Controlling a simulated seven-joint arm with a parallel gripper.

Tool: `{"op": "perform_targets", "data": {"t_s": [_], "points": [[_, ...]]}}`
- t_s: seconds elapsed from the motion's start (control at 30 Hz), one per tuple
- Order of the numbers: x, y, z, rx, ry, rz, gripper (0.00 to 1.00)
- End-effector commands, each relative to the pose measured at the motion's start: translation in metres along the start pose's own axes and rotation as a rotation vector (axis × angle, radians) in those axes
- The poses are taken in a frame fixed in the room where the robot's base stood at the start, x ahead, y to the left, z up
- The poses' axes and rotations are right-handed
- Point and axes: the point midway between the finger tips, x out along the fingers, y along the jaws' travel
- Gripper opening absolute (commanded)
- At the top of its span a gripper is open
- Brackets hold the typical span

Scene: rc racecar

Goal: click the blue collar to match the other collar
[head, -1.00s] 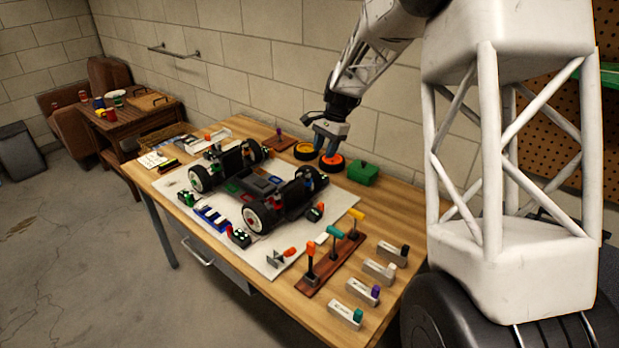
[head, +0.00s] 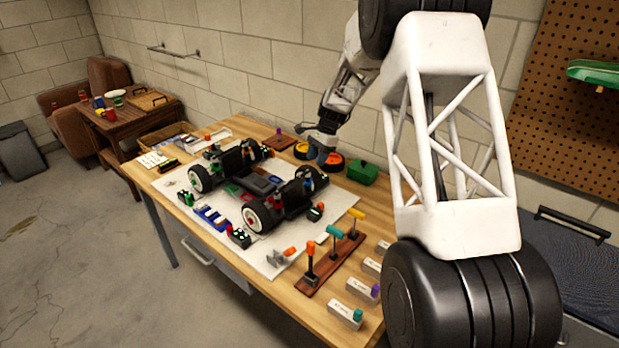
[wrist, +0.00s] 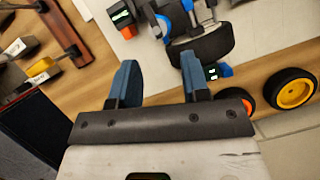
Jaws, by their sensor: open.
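The RC car chassis (head: 262,186) stands on a white mat on the workbench, with black-tyred wheels. In the wrist view, blue pieces (wrist: 187,6) show at the car's corner beside a black tyre (wrist: 205,46) at the top. One blue piece (wrist: 163,24) sits near a pale coiled part; I cannot tell which is the blue collar. In the head view, a small blue part (head: 308,184) shows at the car's right end. The matching collar cannot be told apart. My gripper (head: 325,152) is open and empty, beyond the car's right end; its blue fingers (wrist: 161,78) stand apart.
Loose orange-rimmed (head: 332,162) and yellow-rimmed (wrist: 294,92) wheels lie by my gripper, with a green box (head: 362,172) nearby. A wooden rack of coloured-handled tools (head: 330,262) stands front right. Labelled blocks (head: 345,314) line the right edge, partly hidden by my arm.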

Motion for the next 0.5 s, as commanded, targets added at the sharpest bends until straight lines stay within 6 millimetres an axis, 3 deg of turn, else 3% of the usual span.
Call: {"op": "perform_targets", "data": {"t_s": [0.27, 0.5], "points": [[0.01, 0.0, 0.0, 0.0, -0.001, 0.001, 0.43], [0.034, 0.0, 0.0, 0.0, -0.001, 0.001, 0.43]]}}
